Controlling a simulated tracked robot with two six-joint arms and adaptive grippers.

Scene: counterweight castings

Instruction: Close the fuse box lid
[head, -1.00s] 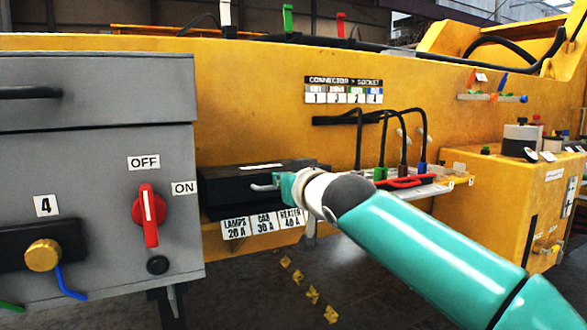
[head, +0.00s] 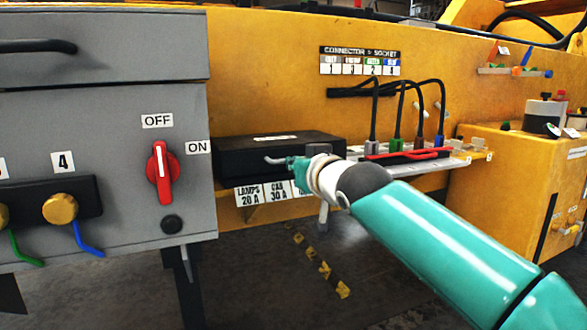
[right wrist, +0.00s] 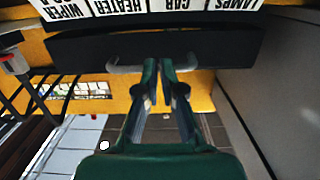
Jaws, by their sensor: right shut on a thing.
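The fuse box is a low black box on the yellow machine wall, with a black lid (head: 240,158) that looks down, lying about level. I cannot tell whether a small gap is left under it. A grey bar handle (head: 272,160) sticks out from the lid's front, and it also shows in the right wrist view (right wrist: 122,68). My right gripper (head: 293,164) is shut on this handle; in the right wrist view its fingers (right wrist: 158,75) meet at the bar. The gripper and arm hide the box's right front and part of the labels. My left gripper is not in view.
A grey switch cabinet (head: 110,140) with a red switch (head: 161,172) stands close left of the box. Fuse labels (head: 262,192) hang below the box. To the right, cables plug into a shelf (head: 440,163) with a red handle (head: 405,154). Dark floor lies below.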

